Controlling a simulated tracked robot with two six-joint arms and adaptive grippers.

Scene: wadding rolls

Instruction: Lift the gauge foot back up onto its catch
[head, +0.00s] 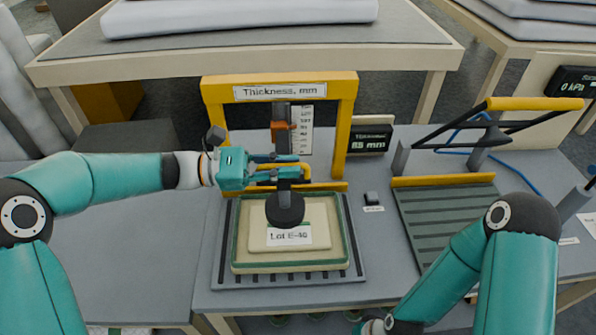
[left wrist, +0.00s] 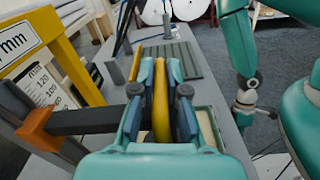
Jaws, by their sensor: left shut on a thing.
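The thickness gauge has a yellow frame (head: 209,95), an upright scale (head: 302,125) and an orange pointer (head: 282,131) on a dark post. Its round black foot (head: 285,210) hangs over the pad labelled Lot E-40 (head: 258,238); I cannot tell whether it touches. My left gripper (head: 297,166) reaches in from the left above the foot. It is shut on the gauge's yellow handle (left wrist: 161,105), which runs between the fingers in the left wrist view. The catch cannot be made out. My right arm is at the lower right, its fingers out of view.
The pad lies in a green-rimmed tray (head: 238,266). A thickness display (head: 370,140) stands right of the frame and appears to read 89 mm. Further right are a ribbed plate (head: 445,225) and a yellow-handled lever (head: 535,104). The table at left (head: 130,235) is clear.

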